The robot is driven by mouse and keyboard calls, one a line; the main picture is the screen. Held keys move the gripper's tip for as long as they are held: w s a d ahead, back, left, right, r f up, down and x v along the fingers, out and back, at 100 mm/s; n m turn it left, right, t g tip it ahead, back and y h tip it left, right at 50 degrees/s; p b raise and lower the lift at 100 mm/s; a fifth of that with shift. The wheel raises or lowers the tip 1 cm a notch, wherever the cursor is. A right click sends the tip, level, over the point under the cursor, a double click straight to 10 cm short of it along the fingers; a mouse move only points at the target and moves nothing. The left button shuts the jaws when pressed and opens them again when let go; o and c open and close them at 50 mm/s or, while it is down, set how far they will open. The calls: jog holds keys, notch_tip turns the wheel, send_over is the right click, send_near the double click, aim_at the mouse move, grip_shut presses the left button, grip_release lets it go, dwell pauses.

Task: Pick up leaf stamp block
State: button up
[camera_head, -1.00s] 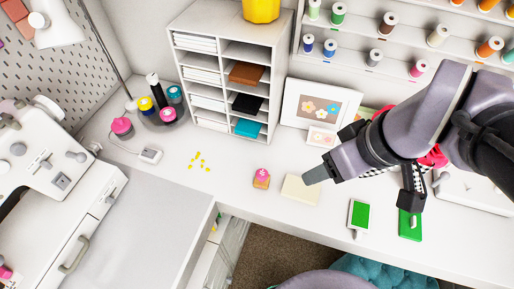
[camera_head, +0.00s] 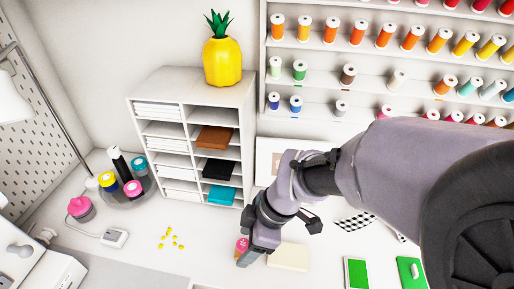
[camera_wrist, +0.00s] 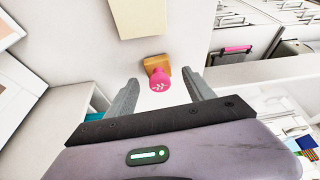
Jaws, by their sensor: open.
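The leaf stamp block (camera_wrist: 159,79) has a pink round top with a pale leaf mark and a tan wooden base. In the wrist view it stands on the white desk, just beyond and between the tips of my gripper (camera_wrist: 161,77). The jaws are open and empty, one finger to each side of it. In the head view only a bit of the pink stamp (camera_head: 241,244) shows, mostly hidden behind my gripper (camera_head: 246,259).
A cream pad (camera_head: 288,257) lies right of the stamp, close by. A green-faced block (camera_head: 357,273) and a green card (camera_head: 411,272) lie farther right. Yellow bits (camera_head: 172,240) are scattered to the left. A white shelf unit (camera_head: 248,122) stands behind.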

jog(key=shift+x, duration=1.25)
jog(key=shift+r, duration=0.1)
grip_shut()
jog(key=shift+r, duration=0.1)
